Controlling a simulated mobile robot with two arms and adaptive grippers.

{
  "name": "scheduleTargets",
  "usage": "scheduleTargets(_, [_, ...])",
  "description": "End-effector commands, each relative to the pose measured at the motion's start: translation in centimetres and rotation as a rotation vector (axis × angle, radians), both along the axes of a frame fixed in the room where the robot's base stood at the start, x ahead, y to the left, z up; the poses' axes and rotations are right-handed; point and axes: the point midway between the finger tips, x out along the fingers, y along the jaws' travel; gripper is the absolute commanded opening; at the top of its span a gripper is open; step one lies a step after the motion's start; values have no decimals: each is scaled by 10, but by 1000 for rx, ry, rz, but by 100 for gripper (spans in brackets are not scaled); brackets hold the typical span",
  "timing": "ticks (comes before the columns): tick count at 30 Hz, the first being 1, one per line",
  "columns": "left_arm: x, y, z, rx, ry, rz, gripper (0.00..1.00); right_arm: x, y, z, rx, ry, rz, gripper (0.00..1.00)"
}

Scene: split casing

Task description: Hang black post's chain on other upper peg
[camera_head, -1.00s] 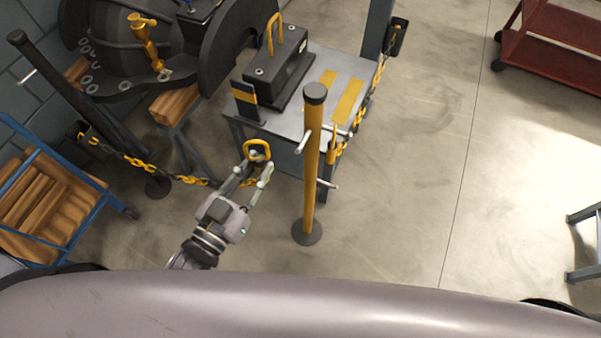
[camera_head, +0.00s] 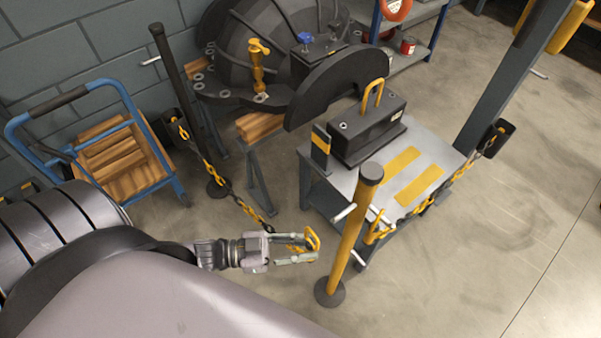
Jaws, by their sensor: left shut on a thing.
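The black post (camera_head: 184,95) stands at the left by the wall. Its black-and-yellow chain (camera_head: 222,180) droops from a dark holder to my left gripper (camera_head: 308,246). That gripper is shut on the chain's yellow end ring (camera_head: 313,238), just left of the yellow post (camera_head: 351,238) and apart from it. The yellow post stands upright with a black cap and pale pegs. An upper peg (camera_head: 343,212) sticks out to the left with nothing on it. Another chain (camera_head: 440,195) comes from the right, its yellow hook (camera_head: 377,232) at the post's right-hand peg. My right gripper is not in view.
A grey table (camera_head: 440,160) with a black block (camera_head: 368,130) stands right behind the yellow post. A large black casing (camera_head: 270,50) is at the back. A blue cart (camera_head: 110,90) holding wood stands left. Floor at lower right is clear.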

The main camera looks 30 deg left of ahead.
Motion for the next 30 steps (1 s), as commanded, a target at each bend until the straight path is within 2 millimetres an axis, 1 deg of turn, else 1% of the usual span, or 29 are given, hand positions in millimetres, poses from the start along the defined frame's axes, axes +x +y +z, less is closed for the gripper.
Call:
scheduleTargets(16, [31,-12,-4,-2,-3,-1,0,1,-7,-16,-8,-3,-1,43])
scheduleTargets(20, [31,-12,-2,-1,0,0,0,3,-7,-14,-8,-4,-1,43])
scheduleTargets(30, [42,-15,-3,-1,0,0,0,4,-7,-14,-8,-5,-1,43])
